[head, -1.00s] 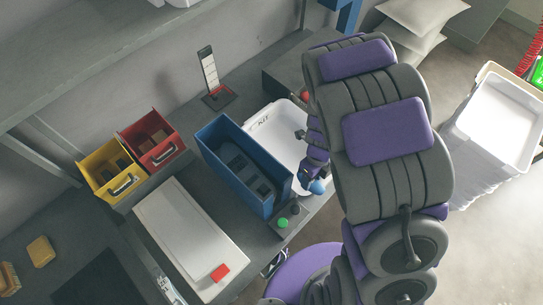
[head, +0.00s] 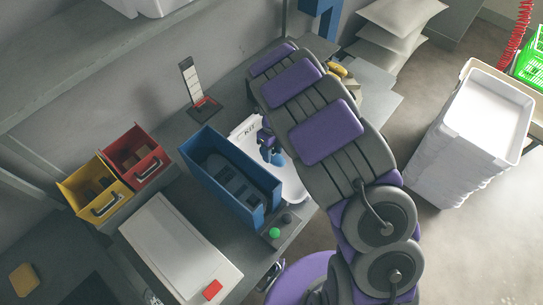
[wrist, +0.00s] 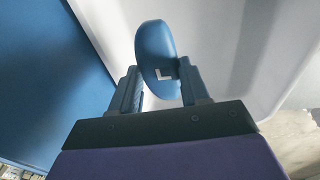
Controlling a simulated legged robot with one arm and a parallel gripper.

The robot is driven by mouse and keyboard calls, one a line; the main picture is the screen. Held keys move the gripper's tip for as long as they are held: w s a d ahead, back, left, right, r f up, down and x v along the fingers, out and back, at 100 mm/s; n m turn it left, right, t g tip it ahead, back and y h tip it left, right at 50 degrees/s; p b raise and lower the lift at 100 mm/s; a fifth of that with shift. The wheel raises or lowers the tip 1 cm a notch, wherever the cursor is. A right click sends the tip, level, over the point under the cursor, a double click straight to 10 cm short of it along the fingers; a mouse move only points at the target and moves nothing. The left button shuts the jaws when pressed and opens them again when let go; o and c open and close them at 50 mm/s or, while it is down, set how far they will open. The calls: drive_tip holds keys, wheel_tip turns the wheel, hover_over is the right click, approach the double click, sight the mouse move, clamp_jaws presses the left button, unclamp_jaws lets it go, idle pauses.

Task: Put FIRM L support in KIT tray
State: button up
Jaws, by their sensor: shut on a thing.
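My gripper (wrist: 160,88) is shut on a blue rounded support (wrist: 155,45), which stands up between the fingers in the wrist view. In the head view my gripper (head: 270,150) is over the white KIT tray (head: 293,186), with the support hardly distinguishable there. The tray's white surface also shows behind the support in the wrist view (wrist: 235,45). My arm hides the tray's far right part. I cannot tell whether the support touches the tray.
A deep blue bin (head: 190,160) with dark slots stands directly left of the tray. Red (head: 150,172) and yellow (head: 75,200) bins stand further left. A white flat-topped box (head: 170,240) lies in front. A green button (head: 274,233) is near the bench edge.

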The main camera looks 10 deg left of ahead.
sight(272, 158)
drive_tip(key=f, duration=0.2)
drive_tip(key=f+b, duration=0.1)
drive_tip(key=shift+a+f, duration=0.25)
drive_tip(key=shift+f, duration=0.05)
drive_tip(key=shift+a, duration=0.1)
drive_tip(key=shift+d+f, duration=0.25)
drive_tip(key=shift+a+f, duration=0.1)
drive_tip(key=shift+f, duration=0.2)
drive_tip(key=o, duration=1)
drive_tip(key=shift+o, duration=0.2)
